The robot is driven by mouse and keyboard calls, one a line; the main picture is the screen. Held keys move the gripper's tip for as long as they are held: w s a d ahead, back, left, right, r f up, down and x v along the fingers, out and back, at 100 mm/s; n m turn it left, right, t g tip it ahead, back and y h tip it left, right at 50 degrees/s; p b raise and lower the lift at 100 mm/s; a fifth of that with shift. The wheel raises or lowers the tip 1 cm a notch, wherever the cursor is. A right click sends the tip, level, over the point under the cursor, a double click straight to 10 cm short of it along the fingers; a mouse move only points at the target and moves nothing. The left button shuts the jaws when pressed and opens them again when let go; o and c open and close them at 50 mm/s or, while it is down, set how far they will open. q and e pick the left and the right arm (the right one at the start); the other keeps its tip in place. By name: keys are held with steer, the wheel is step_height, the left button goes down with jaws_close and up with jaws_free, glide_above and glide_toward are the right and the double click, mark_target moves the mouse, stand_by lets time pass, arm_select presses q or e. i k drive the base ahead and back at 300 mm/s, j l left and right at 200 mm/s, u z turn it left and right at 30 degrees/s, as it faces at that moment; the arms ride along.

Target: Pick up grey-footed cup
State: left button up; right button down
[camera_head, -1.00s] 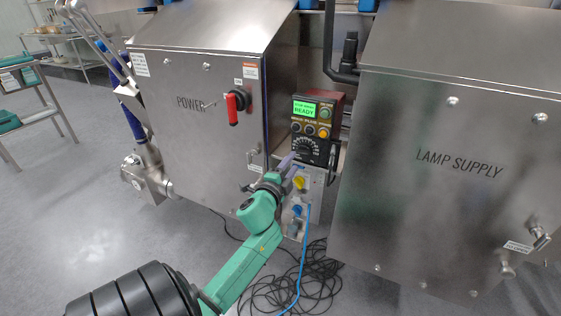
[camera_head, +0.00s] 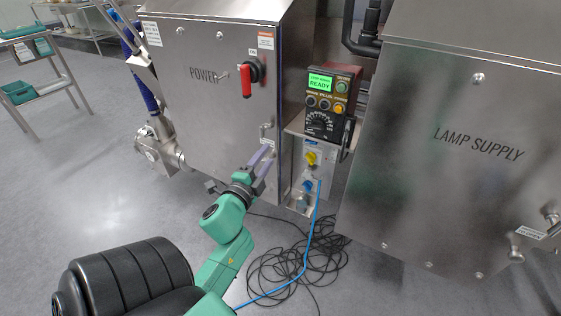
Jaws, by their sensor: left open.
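I cannot make out a grey-footed cup anywhere in the head view. My left gripper (camera_head: 264,161) has a green arm and purple-grey fingers. Its fingers are apart and nothing shows between them. It appears in front of the lower right edge of the POWER cabinet (camera_head: 215,110), left of the small control box (camera_head: 328,103). My right gripper is not in view.
The LAMP SUPPLY cabinet (camera_head: 455,185) fills the right side. A socket panel with a yellow plug (camera_head: 311,158) and a blue cable (camera_head: 305,258) is below the control box. Black cables (camera_head: 270,270) lie coiled on the floor. A trolley (camera_head: 50,92) stands at left; floor between is clear.

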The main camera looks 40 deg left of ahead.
mark_target(302, 203)
steer(key=u, duration=1.1)
